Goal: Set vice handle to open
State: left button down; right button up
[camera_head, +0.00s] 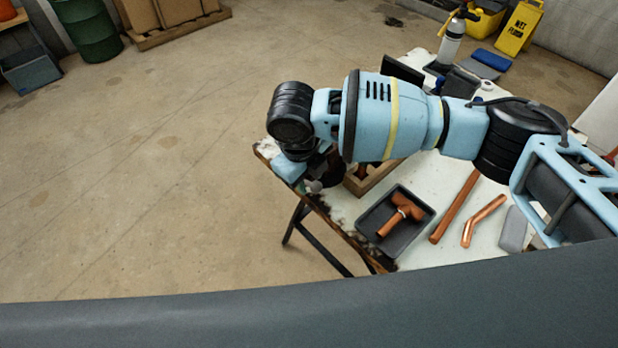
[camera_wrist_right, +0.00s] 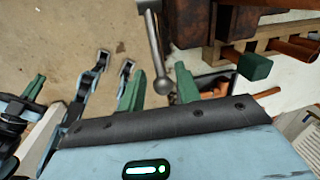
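In the right wrist view, the vice handle (camera_wrist_right: 157,55) is a grey metal bar with a ball end, hanging down the picture beside the dark, rusty brown vice (camera_wrist_right: 192,22). My right gripper (camera_wrist_right: 159,72) has its green fingers apart, one on each side of the bar's lower end. I see no clear contact. In the head view my right arm reaches across the table to its left corner, with the right gripper (camera_head: 312,172) low there, mostly hidden. The arm hides most of the vice. Blue and green parts, possibly my left gripper (camera_wrist_right: 35,88), show at the wrist view's left edge.
The white table (camera_head: 410,255) holds a dark tray (camera_head: 420,205) with a copper fitting, loose copper pipes (camera_head: 485,218) and a wooden rack (camera_head: 372,182). A spray bottle (camera_head: 451,42) stands at the back. The floor left of the table is clear.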

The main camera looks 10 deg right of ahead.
jog(key=shift+w+d+f, duration=0.1)
jog(key=shift+f, duration=0.65)
grip_shut()
